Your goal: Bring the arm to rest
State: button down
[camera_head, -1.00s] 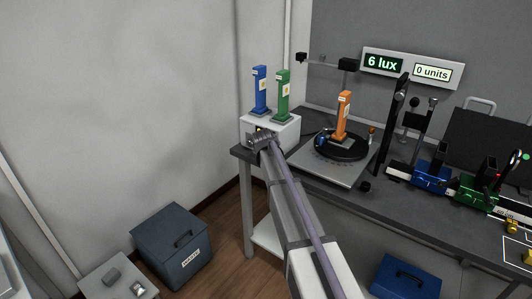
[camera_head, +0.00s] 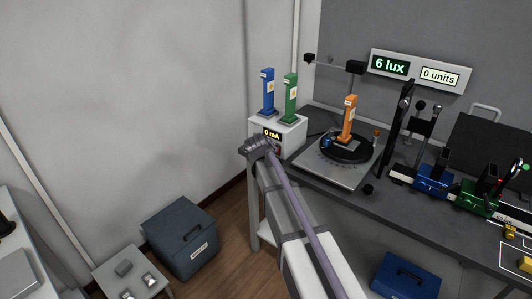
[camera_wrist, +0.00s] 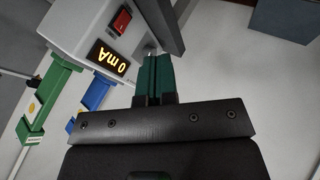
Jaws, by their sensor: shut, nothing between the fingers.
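My arm reaches up from the bottom of the head view, and its far end stands just in front of and left of the white power box (camera_head: 289,136) on the bench corner. The fingers cannot be made out in the head view. In the wrist view my gripper (camera_wrist: 154,62) is shut and empty, its dark green fingers close together. The power box shows beside them in the wrist view (camera_wrist: 72,22), with a red switch and a display reading 0 mA. I cannot tell the gap between fingers and box.
A blue post (camera_head: 267,92) and a green post (camera_head: 290,98) stand on the power box. An orange post (camera_head: 349,120) stands on a black turntable (camera_head: 361,151). The bench (camera_head: 425,208) carries more optics at right. A dark grey bin (camera_head: 180,238) sits on the floor at left.

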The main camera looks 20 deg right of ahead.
jog(key=shift+f, duration=0.1)
dwell(0.3)
jog(key=s+a+m+g+y+p, duration=0.1)
jog(key=s+a+m+g+p, duration=0.1)
jog(key=s, duration=0.8)
jog(key=s+a+r+m+g+y+p, duration=0.1)
jog(key=s+a+m+g+p, duration=0.1)
jog(key=s, duration=0.8)
jog(key=s+a+r+m+g+y+p, duration=0.1)
jog(key=s+a+m+g+p, duration=0.1)
jog(key=s, duration=0.9)
jog(key=shift+r+m+g+y+p, duration=0.35)
jog(key=shift+g+p, duration=0.3)
jog(key=shift+g, duration=0.45)
jog(key=shift+w+d+f, duration=0.1)
jog(key=shift+d, duration=0.05)
